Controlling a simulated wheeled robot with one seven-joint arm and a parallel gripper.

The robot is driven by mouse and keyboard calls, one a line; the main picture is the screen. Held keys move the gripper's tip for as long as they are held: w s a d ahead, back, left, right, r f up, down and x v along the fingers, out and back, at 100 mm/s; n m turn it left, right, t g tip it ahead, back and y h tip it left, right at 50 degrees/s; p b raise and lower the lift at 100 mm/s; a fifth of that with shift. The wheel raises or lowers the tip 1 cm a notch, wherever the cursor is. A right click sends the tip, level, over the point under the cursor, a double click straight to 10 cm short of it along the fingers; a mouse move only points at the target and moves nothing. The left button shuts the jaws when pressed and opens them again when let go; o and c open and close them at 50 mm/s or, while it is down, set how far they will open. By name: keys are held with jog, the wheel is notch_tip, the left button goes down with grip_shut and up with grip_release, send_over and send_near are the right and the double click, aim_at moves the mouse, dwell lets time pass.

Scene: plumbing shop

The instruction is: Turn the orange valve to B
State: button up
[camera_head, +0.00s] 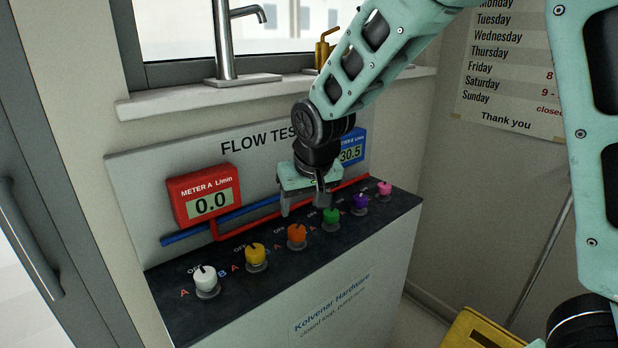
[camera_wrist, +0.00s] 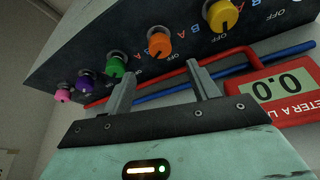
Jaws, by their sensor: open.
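The orange valve (camera_head: 297,234) is a round knob with a dark pointer line, in the row on the dark sloping panel top. It also shows in the wrist view (camera_wrist: 159,42), beyond the fingertips and roughly between them. "OFF", "A" and "B" labels are printed around the knobs; in the head view the orange knob's line seems to point toward OFF. My gripper (camera_head: 303,204) is open and empty, above and behind the orange and green knobs, touching neither. Both fingers show in the wrist view (camera_wrist: 158,80). Meter A (camera_head: 205,197) is red and reads 0.0. Meter B (camera_head: 351,148) is blue, reads 30.5 and is partly hidden.
White (camera_head: 205,279) and yellow (camera_head: 256,254) knobs stand left of the orange one; green (camera_head: 331,217), purple (camera_head: 361,202) and pink (camera_head: 384,189) knobs stand right. Red and blue pipes (camera_head: 262,213) run along the back board. A sill with a tap (camera_head: 225,45) is above.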

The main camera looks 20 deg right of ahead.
jog(key=v, duration=0.8)
